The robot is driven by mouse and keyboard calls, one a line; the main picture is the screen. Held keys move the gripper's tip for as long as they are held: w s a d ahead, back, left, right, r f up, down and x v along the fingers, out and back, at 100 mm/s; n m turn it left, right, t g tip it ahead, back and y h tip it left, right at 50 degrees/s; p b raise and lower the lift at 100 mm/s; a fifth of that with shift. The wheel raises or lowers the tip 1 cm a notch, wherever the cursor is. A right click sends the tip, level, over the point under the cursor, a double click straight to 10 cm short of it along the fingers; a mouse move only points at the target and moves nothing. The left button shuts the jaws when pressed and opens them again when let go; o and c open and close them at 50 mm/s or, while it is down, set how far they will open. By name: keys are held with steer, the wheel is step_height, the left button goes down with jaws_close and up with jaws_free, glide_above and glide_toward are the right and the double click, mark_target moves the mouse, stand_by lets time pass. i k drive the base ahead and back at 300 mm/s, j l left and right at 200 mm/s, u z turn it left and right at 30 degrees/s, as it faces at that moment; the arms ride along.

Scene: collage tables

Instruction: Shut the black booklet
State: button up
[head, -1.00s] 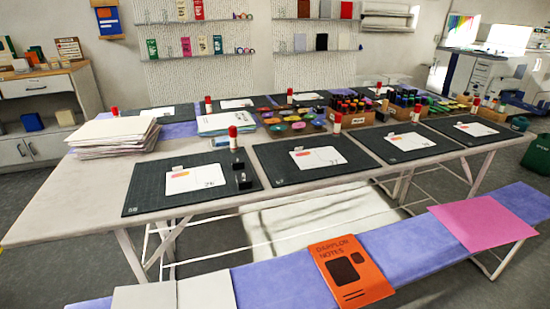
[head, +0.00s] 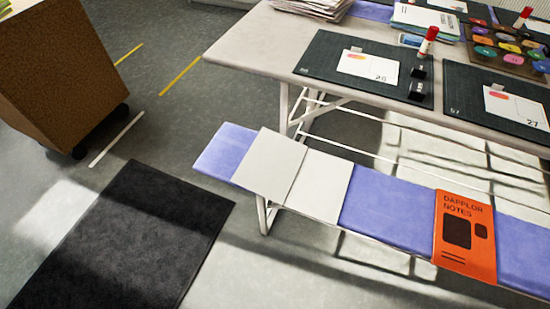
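An open booklet (head: 319,187) lies on the left end of the purple-topped bench. Two blank pale grey pages face up, with a fold line between them. No black cover shows, so I cannot tell its cover colour. The left page reaches to the bench's front edge. No other open booklet is visible on the bench. My gripper is not in view.
An orange booklet (head: 465,232) lies shut on the purple bench (head: 385,205). The table (head: 262,50) behind holds dark cutting mats (head: 330,75), cards and a red-capped glue stick (head: 427,42). A brown cabinet (head: 60,75) stands left. A black mat (head: 120,240) lies on open floor.

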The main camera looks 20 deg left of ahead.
mark_target(270, 167)
steer(key=i+j+u, duration=0.2)
steer(key=j, duration=0.35)
steer(key=i+j+u, duration=0.15)
steer(key=j, duration=0.45)
steer(key=i+j+u, duration=0.2)
steer(key=j, duration=0.3)
steer(key=i+j+u, duration=0.15)
steer(key=i+j, duration=0.15)
steer(key=j, duration=0.2)
steer(key=i+j+u, duration=0.2)
steer(key=j, duration=0.25)
steer(key=i+j+u, duration=0.15)
steer(key=i+j, duration=0.2)
